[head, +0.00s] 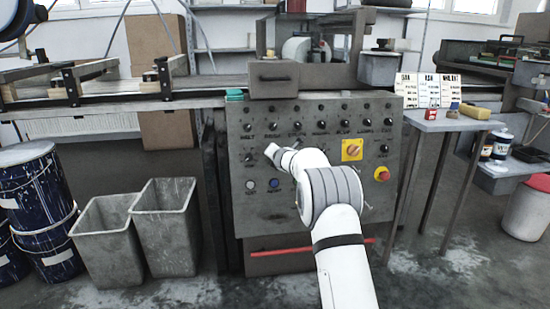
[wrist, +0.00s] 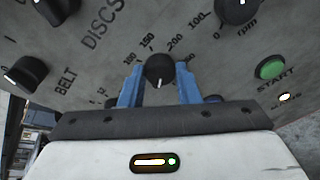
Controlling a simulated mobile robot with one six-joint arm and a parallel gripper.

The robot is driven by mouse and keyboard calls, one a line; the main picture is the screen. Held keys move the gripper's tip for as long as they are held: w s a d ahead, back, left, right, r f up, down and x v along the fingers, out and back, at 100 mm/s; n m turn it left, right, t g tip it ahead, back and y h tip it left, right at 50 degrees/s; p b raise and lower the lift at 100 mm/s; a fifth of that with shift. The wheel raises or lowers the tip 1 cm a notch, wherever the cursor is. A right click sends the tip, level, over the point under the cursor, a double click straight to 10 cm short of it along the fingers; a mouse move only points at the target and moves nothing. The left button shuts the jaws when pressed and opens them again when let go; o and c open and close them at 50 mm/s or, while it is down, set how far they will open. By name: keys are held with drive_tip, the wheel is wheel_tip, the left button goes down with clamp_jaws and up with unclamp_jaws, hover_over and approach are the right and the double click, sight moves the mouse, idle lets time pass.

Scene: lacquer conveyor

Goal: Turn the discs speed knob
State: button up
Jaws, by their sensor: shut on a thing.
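In the wrist view a black round knob (wrist: 159,68) sits between the two blue fingers of my gripper (wrist: 159,76), which are shut on its sides. Its white pointer mark faces the bottom of the picture. Scale numbers such as 150 and 200 curve around the knob, and the word DISCS is printed up and to its left. In the head view my gripper (head: 276,153) reaches the left middle of the grey control panel (head: 315,190); my own white wrist hides the fingers and the held knob there.
In the wrist view another knob (wrist: 237,10) marked rpm, a BELT knob (wrist: 27,73) and a green START button (wrist: 271,68) are close by. In the head view a red emergency button (head: 382,173) and a yellow-plated switch (head: 352,149) are right of my wrist.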

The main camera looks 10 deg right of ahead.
idle(0.4)
drive_tip(key=o, duration=1)
drive_tip(key=shift+c, duration=0.2)
drive_tip(key=b+v, duration=0.3)
drive_tip(key=v, duration=0.4)
drive_tip(key=shift+s+b, duration=0.3)
drive_tip(key=shift+s, duration=0.05)
drive_tip(key=shift+r, duration=0.1)
